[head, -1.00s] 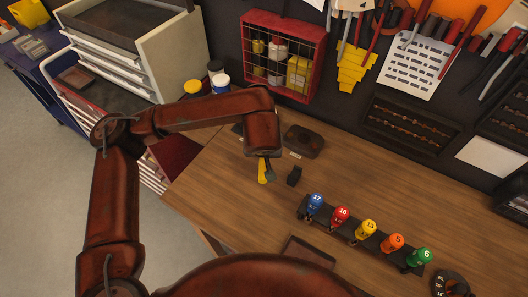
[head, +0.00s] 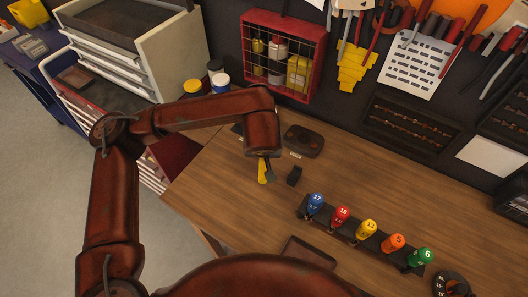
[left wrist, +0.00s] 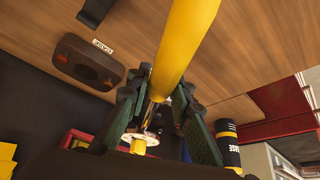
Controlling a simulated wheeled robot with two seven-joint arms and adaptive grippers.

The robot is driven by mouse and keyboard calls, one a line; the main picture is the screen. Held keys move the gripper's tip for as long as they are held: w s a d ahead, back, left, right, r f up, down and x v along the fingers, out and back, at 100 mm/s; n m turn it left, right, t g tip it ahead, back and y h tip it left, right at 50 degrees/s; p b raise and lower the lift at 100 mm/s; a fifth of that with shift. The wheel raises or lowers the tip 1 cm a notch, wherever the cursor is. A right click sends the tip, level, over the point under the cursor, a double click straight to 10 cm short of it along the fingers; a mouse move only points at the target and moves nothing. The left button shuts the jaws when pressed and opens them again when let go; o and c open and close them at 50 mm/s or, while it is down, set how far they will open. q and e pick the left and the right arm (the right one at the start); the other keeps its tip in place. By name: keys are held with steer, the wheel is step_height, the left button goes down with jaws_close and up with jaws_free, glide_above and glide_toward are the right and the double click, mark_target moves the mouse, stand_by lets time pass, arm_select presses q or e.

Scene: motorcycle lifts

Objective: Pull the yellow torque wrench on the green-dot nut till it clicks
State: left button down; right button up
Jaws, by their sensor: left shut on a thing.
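A yellow handle, seemingly the torque wrench (left wrist: 182,42), runs from the top of the left wrist view down between the dark green fingers of my left gripper (left wrist: 158,95). The gripper is shut on it. In the head view a short yellow piece of it (head: 262,172) shows below the end of my left arm, over the wooden bench; the gripper (head: 268,170) is mostly hidden there by my wrist. A pale disc (left wrist: 138,139) shows beyond the fingers. I cannot make out the green-dot nut in either view. My right gripper is not in view.
A rack (head: 345,232) with several coloured numbered handles stands on the bench (head: 235,215). A red wire cage (head: 284,56) hangs behind. The bench front-left is bare.

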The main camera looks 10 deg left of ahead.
arm_select(q)
steer(key=shift+f, duration=0.1)
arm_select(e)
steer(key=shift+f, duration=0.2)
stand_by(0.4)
arm_select(q)
steer(key=shift+a+f+b, duration=0.1)
steer(key=shift+a+b, duration=0.3)
steer(key=shift+a, duration=0.05)
steer(key=shift+a+m+h+b, duration=0.4)
steer(key=shift+a+m, duration=0.3)
steer(key=shift+a, duration=0.5)
steer(key=shift+a+m+h+b, duration=0.4)
steer(key=shift+a+m, duration=0.3)
steer(key=shift+a, duration=0.5)
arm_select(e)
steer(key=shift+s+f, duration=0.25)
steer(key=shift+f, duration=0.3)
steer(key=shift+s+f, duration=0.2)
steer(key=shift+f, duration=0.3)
